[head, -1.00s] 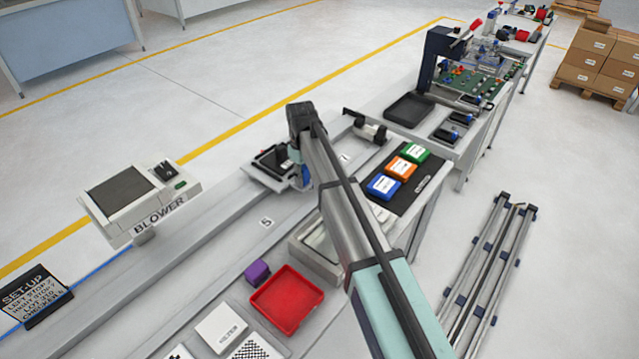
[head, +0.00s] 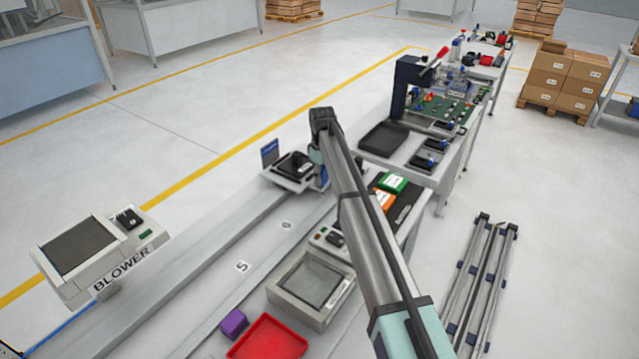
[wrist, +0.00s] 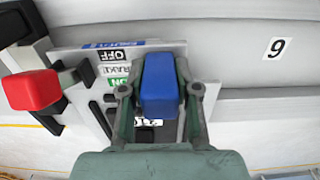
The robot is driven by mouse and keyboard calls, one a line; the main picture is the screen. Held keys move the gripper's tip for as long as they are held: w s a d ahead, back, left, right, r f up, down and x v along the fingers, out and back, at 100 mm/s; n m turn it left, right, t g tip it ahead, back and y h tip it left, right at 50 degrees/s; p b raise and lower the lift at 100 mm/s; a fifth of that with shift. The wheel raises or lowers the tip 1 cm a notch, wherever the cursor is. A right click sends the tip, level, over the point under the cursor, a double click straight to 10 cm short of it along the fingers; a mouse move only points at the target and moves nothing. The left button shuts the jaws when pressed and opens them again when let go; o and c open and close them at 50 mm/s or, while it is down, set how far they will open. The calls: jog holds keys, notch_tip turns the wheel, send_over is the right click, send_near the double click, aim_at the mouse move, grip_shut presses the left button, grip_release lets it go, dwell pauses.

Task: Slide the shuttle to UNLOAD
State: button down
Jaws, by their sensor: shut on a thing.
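The shuttle (head: 283,183) is a light plate carrying a black device, on the long grey rail track (head: 190,235) at its far part in the head view. In the wrist view its plate (wrist: 70,58) bears OFF and ON labels beside a partly covered word. My gripper (wrist: 158,92) is shut on the shuttle's blue handle (wrist: 158,80), one finger on each side. In the head view my gripper (head: 320,178) is at the shuttle's right side, largely hidden by my arm. A blue sign (head: 269,152) stands behind the shuttle; its text is unreadable.
A red block (wrist: 32,90) on a black part is left of the handle. The number 6 (wrist: 277,47) is on the track right of the shuttle. The BLOWER unit (head: 100,255) and a grey box (head: 312,287) flank the track. A black tray (head: 383,138) lies beyond.

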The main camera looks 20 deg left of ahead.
jog(key=shift+w, duration=0.3)
jog(key=c, duration=0.8)
grip_release()
jog(key=shift+w+d, duration=0.1)
jog(key=shift+w, duration=0.1)
jog(key=shift+c, duration=0.2)
jog(key=shift+s+r, duration=0.1)
notch_tip(320, 180, up, 12)
jog(key=shift+f, duration=0.1)
